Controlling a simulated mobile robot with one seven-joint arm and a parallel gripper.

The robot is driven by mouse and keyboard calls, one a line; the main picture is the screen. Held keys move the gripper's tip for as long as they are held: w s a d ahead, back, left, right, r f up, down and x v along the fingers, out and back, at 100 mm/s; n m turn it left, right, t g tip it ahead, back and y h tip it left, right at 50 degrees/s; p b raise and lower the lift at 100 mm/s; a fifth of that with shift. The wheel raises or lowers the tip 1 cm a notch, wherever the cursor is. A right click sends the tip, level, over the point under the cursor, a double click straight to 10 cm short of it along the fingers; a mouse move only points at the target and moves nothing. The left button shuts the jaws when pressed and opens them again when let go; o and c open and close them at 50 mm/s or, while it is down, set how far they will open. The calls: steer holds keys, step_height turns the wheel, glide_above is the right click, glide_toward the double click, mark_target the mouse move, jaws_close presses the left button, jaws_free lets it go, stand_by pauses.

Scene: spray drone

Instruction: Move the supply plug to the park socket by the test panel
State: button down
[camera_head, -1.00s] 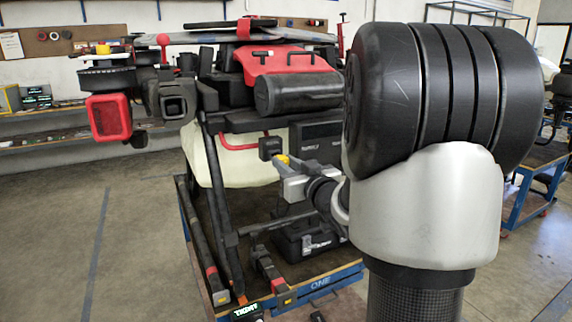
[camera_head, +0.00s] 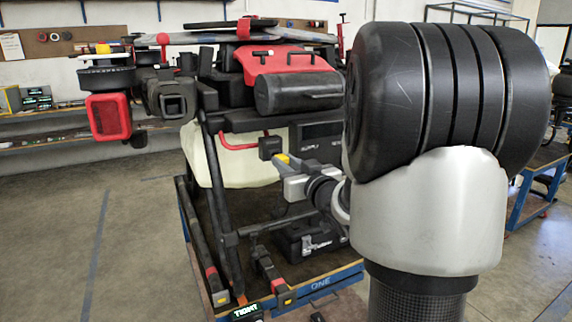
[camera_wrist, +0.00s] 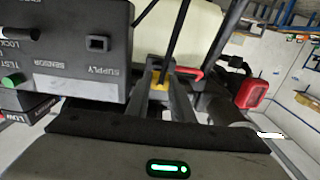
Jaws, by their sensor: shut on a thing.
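The supply plug (camera_head: 270,147) appears as a dark block with a red cable (camera_head: 236,145), in front of the pale tank. My gripper (camera_head: 284,165) is shut on it, with a yellow piece at the fingertips. In the wrist view, the fingers (camera_wrist: 165,78) reach away beside the dark test panel (camera_wrist: 60,62), and they largely hide the plug. The panel's lettering is upside down there. A square socket (camera_wrist: 98,43) by the word SUPPLY has nothing in it and stands apart from the fingers. I cannot make out which opening is the park socket.
The drone frame stands on a blue-edged cart (camera_head: 320,287). A dark strut (camera_wrist: 177,35) passes close to the fingers. A green knob (camera_wrist: 13,80) sits on the panel's side. A red box (camera_head: 108,116) hangs at the left. The floor at left is clear.

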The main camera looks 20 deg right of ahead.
steer(key=shift+w, duration=1.25)
steer(key=c, duration=1.5)
jaws_free()
steer(key=shift+o, duration=0.2)
steer(key=shift+s, duration=0.1)
steer(key=s+b, duration=0.1)
steer(key=s, duration=1.6)
steer(key=shift+s+d, duration=0.15)
steer(key=shift+d, duration=0.1)
steer(key=shift+r, duration=0.1)
